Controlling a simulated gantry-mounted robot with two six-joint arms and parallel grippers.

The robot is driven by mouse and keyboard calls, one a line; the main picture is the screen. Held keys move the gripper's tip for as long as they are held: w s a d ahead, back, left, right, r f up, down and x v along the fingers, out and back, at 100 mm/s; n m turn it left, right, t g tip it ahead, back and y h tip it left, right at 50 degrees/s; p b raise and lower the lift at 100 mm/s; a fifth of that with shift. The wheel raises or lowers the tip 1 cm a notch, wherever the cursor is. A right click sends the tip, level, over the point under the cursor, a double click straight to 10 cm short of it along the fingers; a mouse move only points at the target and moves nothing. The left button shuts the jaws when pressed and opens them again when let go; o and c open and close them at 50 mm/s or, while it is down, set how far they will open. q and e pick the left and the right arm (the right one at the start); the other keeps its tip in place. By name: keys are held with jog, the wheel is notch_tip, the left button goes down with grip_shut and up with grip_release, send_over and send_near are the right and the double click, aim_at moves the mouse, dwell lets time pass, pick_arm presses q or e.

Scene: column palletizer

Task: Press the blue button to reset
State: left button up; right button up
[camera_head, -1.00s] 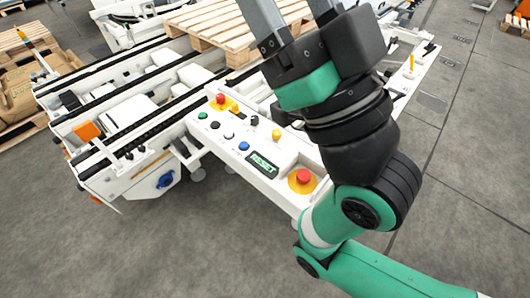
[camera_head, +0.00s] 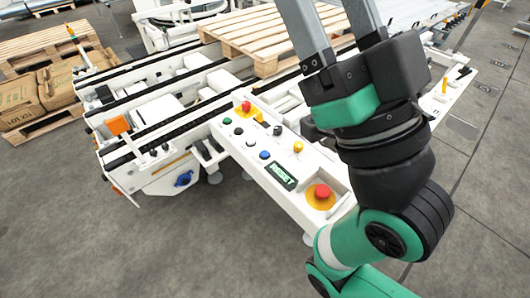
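The blue button (camera_head: 264,155) is a small round cap on a white control panel (camera_head: 232,150), beside the dark RESET label (camera_head: 281,177). Nothing covers it. My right gripper (camera_head: 328,15) comes in from the lower right, with its wrist to the right of the panel. Its two grey fingers stand apart with nothing visible between them, pointing up and away past the panel; their tips are cut off by the top edge. The gripper is not at the button. My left gripper is not in view.
The panel also carries a large red mushroom button (camera_head: 322,191) on a yellow base, a second red button (camera_head: 246,107), a yellow button (camera_head: 298,147) and a green button (camera_head: 227,121). Behind are a conveyor (camera_head: 160,137) and a wooden pallet (camera_head: 262,38). The floor in front is clear.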

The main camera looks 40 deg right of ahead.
jog(key=shift+c, duration=0.2)
grip_shut()
dwell(1.6)
